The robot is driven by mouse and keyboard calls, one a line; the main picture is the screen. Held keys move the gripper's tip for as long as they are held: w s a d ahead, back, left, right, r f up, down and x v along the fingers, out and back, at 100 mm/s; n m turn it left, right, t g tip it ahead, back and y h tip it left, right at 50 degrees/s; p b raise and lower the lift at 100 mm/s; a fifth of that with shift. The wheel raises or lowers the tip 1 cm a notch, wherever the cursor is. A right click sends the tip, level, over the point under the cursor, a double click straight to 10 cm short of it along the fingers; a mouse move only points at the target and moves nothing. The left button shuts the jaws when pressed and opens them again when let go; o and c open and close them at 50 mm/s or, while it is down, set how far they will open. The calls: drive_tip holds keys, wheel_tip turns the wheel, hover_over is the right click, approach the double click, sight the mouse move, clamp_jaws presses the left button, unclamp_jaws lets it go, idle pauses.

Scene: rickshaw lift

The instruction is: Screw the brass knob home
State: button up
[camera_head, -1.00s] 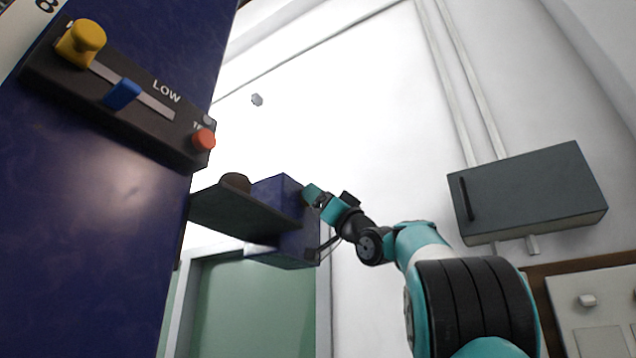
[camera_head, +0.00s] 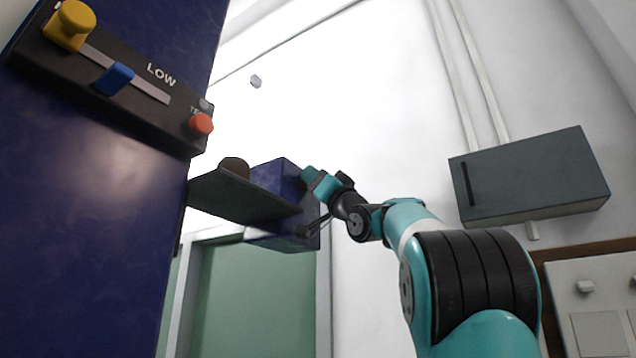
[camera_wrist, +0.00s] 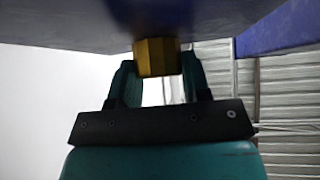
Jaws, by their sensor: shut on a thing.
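The brass knob (camera_wrist: 157,58) is a faceted, golden piece at the face of the dark blue box, seen in the wrist view. My gripper (camera_wrist: 157,68) has one teal finger on each side of it and is shut on it. In the head view my gripper (camera_head: 312,182) is at the right face of the blue box (camera_head: 278,180); the knob itself is hidden there. How far the knob is screwed in cannot be told.
A dark shelf (camera_head: 238,196) with a brown round thing (camera_head: 234,166) juts out left of the box. A blue column with a black slider panel (camera_head: 120,90) fills the left. A grey wall cabinet (camera_head: 530,178) hangs right. A dark rod (camera_head: 312,228) shows below my gripper.

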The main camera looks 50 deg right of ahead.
drive_tip(key=shift+m+g+h, duration=0.5)
drive_tip(key=shift+m+h, duration=1.6)
drive_tip(key=shift+m, duration=0.1)
drive_tip(key=o, duration=0.9)
drive_tip(key=shift+b+v, duration=6.45)
drive_tip(key=shift+v, duration=2.25)
